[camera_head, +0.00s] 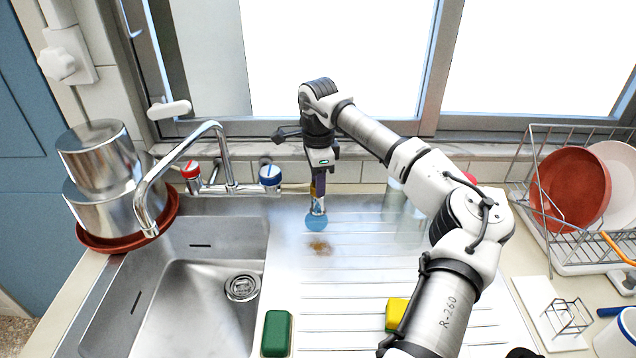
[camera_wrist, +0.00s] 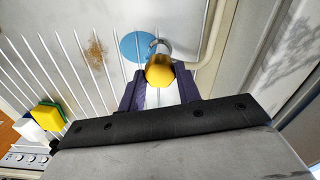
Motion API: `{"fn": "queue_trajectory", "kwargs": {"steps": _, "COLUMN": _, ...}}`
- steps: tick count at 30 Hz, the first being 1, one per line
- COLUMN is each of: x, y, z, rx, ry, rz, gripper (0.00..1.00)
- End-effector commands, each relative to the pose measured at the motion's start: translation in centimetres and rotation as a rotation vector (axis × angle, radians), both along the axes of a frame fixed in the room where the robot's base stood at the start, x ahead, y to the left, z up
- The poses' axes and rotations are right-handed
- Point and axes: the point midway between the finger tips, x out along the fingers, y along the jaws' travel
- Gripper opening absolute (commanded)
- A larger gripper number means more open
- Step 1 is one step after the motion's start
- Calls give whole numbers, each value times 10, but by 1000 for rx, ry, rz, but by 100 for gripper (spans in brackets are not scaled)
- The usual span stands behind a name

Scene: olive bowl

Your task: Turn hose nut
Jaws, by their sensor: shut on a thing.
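The hose nut is a yellow, brass-like piece (camera_wrist: 160,72) at the end of a short metal fitting (camera_wrist: 160,48) in the wrist view. My gripper (camera_wrist: 160,86) has its two dark purple fingers on either side of the nut and is shut on it. In the head view my gripper (camera_head: 318,188) points down over the drainboard near the back wall, with the metal fitting (camera_head: 318,207) below its fingertips. A blue disc (camera_head: 316,223) lies on the drainboard just beneath the fitting; it also shows in the wrist view (camera_wrist: 133,45). The fingers hide part of the nut.
A sink basin (camera_head: 200,300) and faucet (camera_head: 215,150) with red and blue knobs stand left. Stacked pots (camera_head: 100,180) are at far left. A green block (camera_head: 277,333) and yellow sponge (camera_head: 397,314) lie in front. A dish rack (camera_head: 548,255) stands right. The drainboard's middle is clear except a brown stain (camera_head: 319,247).

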Motion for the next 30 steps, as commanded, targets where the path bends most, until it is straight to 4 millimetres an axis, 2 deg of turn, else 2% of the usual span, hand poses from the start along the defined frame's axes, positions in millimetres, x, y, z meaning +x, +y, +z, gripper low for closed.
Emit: {"fn": "queue_trajectory", "kwargs": {"steps": 30, "x": 0, "y": -1, "z": -1, "rx": -2, "ry": -3, "rz": -964, "gripper": 11}}
